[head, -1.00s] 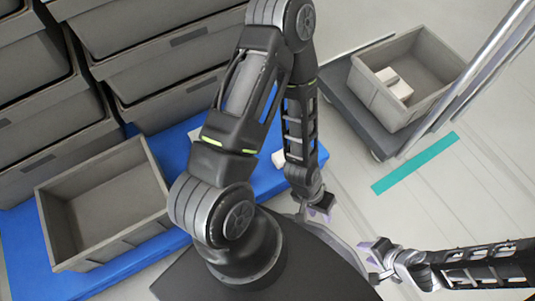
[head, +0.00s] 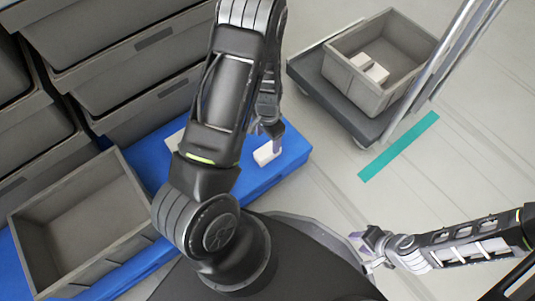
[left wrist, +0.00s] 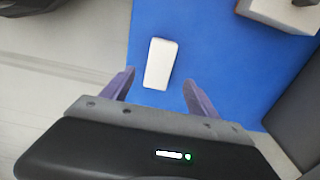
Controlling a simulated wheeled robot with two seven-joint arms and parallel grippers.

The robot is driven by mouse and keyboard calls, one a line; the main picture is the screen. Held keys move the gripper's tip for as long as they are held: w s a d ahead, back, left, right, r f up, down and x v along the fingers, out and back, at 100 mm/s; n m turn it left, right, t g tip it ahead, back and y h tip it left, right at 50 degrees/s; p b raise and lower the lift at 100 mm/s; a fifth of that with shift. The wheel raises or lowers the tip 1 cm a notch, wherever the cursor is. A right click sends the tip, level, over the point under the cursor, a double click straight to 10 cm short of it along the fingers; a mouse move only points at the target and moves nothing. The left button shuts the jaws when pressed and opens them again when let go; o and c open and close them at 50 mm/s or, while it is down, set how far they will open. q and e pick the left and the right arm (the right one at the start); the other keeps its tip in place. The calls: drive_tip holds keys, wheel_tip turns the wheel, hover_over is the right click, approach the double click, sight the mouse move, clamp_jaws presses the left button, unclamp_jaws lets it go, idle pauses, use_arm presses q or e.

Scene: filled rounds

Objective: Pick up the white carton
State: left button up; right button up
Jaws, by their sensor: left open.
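A small white carton (head: 267,153) lies on the blue platform, beside my left arm. In the left wrist view the white carton (left wrist: 161,63) lies just beyond and between the two purple fingertips, with blue surface on both sides. My left gripper (head: 272,131) is above it, partly hidden by my arm; in the left wrist view the left gripper (left wrist: 159,92) is open and empty. My right gripper (head: 364,250) is at the lower right, away from the cartons, its fingers apart and empty.
Another white box (left wrist: 280,14) is on the blue platform (head: 285,165), partly hidden by my arm in the head view. An empty grey bin (head: 85,215) stands left. A cart (head: 310,75) carries a grey bin (head: 375,95) with white cartons. Grey drawers (head: 130,60) stand behind.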

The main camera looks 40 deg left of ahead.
sight(267, 150)
use_arm(q)
drive_tip(key=shift+s+f+b, duration=0.1)
drive_tip(key=shift+f+b, duration=0.45)
drive_tip(key=shift+f, duration=0.75)
wheel_tip(267, 150, down, 5)
drive_tip(key=b, duration=0.3)
drive_tip(key=shift+f, duration=0.15)
drive_tip(key=shift+c, duration=0.4)
clamp_jaws()
